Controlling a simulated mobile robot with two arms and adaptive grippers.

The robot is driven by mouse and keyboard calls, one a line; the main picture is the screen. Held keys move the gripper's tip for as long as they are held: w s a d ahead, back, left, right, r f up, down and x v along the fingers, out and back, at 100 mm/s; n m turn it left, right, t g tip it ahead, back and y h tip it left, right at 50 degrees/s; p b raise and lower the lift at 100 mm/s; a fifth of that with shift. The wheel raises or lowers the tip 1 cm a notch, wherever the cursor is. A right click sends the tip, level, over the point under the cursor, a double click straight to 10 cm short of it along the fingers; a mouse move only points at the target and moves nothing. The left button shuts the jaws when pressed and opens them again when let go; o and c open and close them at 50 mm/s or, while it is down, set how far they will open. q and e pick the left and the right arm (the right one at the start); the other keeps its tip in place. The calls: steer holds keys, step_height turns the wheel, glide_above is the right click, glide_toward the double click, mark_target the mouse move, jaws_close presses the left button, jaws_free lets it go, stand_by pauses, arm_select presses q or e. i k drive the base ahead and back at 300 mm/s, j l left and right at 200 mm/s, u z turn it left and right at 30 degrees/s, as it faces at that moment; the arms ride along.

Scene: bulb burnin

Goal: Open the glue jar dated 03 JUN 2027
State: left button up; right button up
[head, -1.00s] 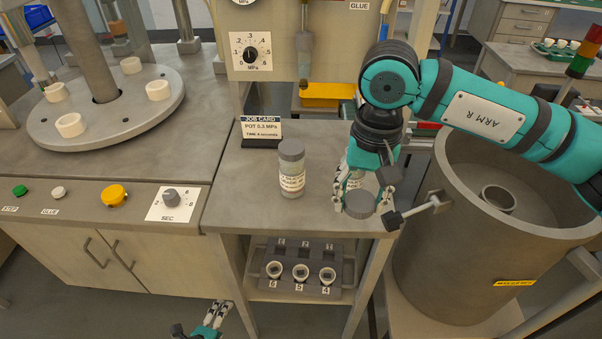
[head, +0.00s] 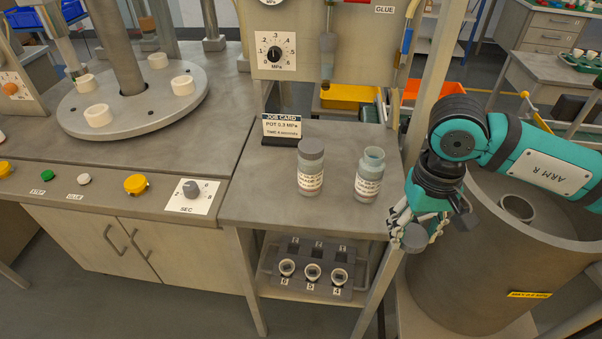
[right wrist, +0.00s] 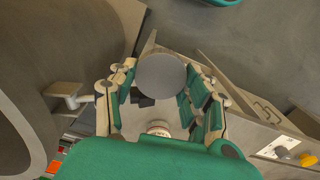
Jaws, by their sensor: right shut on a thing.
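An open glue jar (head: 369,182) stands upright on the small table's right side, with no lid on its mouth. A second jar (head: 311,176) stands to its left with its grey lid on. Both have printed labels, too small to read for dates. My right gripper (head: 416,236) is to the right of the open jar, past the table's right edge, shut on a round grey lid (head: 414,238). In the right wrist view the lid (right wrist: 161,74) sits between the fingers, and a jar (right wrist: 158,128) shows partly behind my wrist. My left gripper is not in view.
A job card (head: 282,127) stands at the table's back left. A rack of small cups (head: 313,274) is on the shelf below. A large grey pot (head: 450,290) stands to the right, under my right arm. The tabletop's front is clear.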

mark_target(371, 166)
steer(key=l+u, duration=0.1)
steer(key=u, duration=0.35)
steer(key=k+l+u, duration=0.1)
steer(key=u, duration=0.35)
steer(key=k+u, duration=0.15)
steer(key=u, duration=0.35)
steer(key=k+l+u, duration=0.1)
steer(key=u, duration=0.35)
steer(key=k+l+z, duration=0.1)
steer(key=z, duration=0.25)
steer(key=l+z, duration=0.25)
steer(key=z, duration=0.15)
steer(key=i+l+z, duration=0.2)
steer(key=l, duration=0.3)
steer(key=i, duration=0.1)
